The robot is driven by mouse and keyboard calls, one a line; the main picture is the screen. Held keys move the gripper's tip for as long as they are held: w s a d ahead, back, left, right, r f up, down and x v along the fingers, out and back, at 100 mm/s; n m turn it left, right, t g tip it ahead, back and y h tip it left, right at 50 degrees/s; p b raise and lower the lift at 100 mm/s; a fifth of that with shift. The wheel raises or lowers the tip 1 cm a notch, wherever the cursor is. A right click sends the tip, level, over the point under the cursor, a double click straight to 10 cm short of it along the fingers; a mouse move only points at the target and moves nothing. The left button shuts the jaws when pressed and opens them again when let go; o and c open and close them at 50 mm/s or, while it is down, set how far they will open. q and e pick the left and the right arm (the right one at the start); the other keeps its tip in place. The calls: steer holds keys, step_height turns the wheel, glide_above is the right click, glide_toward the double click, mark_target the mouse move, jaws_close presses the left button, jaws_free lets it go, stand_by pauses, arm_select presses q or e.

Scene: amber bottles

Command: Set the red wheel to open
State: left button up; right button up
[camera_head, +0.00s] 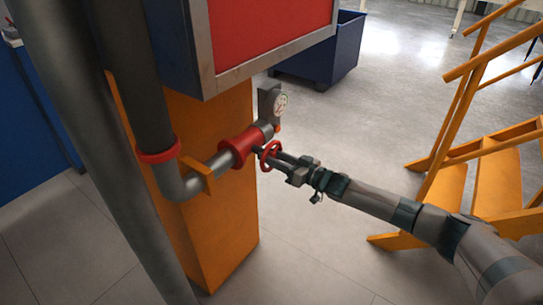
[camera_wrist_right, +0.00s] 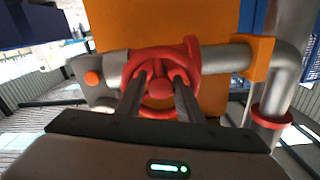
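The red wheel (camera_head: 265,165) is on the side of a grey pipe valve, next to a red flanged valve body (camera_head: 238,147). My right gripper (camera_head: 282,156) reaches it from the right, with its fingertips at the wheel. In the right wrist view the wheel (camera_wrist_right: 193,60) faces the camera. The two dark fingers of the right gripper (camera_wrist_right: 161,82) are apart, one on each side of the red hub (camera_wrist_right: 160,85), inside the outline of the rim. Whether they touch the wheel is not clear. My left gripper is not in view.
The pipe runs in front of an orange column (camera_head: 225,235), under a red panel (camera_head: 265,30). Orange stairs (camera_head: 480,170) stand at right and a blue bin (camera_head: 335,55) behind. The floor between is clear.

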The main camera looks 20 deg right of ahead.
steer(key=c, duration=0.8)
